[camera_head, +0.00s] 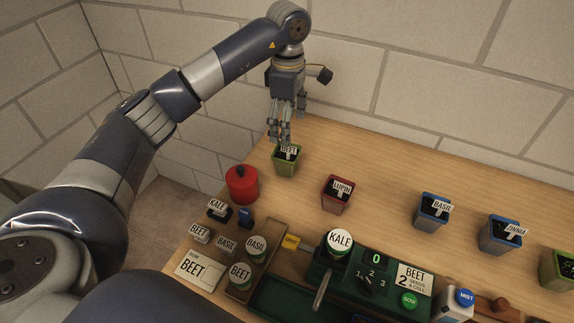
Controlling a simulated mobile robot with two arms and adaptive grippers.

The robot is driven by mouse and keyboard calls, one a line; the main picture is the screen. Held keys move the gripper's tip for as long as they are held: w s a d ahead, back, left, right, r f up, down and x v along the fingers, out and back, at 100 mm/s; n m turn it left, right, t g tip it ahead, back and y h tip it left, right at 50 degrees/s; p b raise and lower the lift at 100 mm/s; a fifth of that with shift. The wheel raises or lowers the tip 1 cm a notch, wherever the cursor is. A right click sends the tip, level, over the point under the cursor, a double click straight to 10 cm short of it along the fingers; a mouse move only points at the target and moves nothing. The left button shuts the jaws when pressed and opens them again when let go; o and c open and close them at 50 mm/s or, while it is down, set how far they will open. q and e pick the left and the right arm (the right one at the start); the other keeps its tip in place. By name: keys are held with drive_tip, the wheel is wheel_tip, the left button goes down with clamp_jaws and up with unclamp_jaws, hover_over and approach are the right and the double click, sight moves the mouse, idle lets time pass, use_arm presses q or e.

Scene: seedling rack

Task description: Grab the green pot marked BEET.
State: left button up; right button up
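The green pot marked BEET (286,167) stands upright on the wooden table near its back left edge, with a white BEET label at its top. My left gripper (280,138) points down just above and behind this pot, its fingertips close to the pot's back left rim. Whether the fingers touch the pot, and how far apart they are, I cannot tell from this angle. The pot rests on the table. My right gripper is not in view.
A red canister (242,184) stands left of the pot. A red LUPIN pot (337,196) and blue BASIL (431,213) and ZINNIA (498,237) pots stand to the right. A green machine (330,277) with a KALE jar (339,245) is in front.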

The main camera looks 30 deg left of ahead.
use_arm(q)
hover_over(287, 154)
wheel_tip(287, 154, down, 4)
drive_tip(key=shift+d+f+p, duration=0.1)
drive_tip(key=shift+f+p, duration=0.1)
drive_tip(key=shift+p, duration=0.25)
wheel_tip(287, 154, down, 5)
drive_tip(key=shift+r+p, duration=0.1)
drive_tip(key=shift+p, duration=1)
drive_tip(key=shift+f, duration=0.3)
drive_tip(key=c, duration=1.2)
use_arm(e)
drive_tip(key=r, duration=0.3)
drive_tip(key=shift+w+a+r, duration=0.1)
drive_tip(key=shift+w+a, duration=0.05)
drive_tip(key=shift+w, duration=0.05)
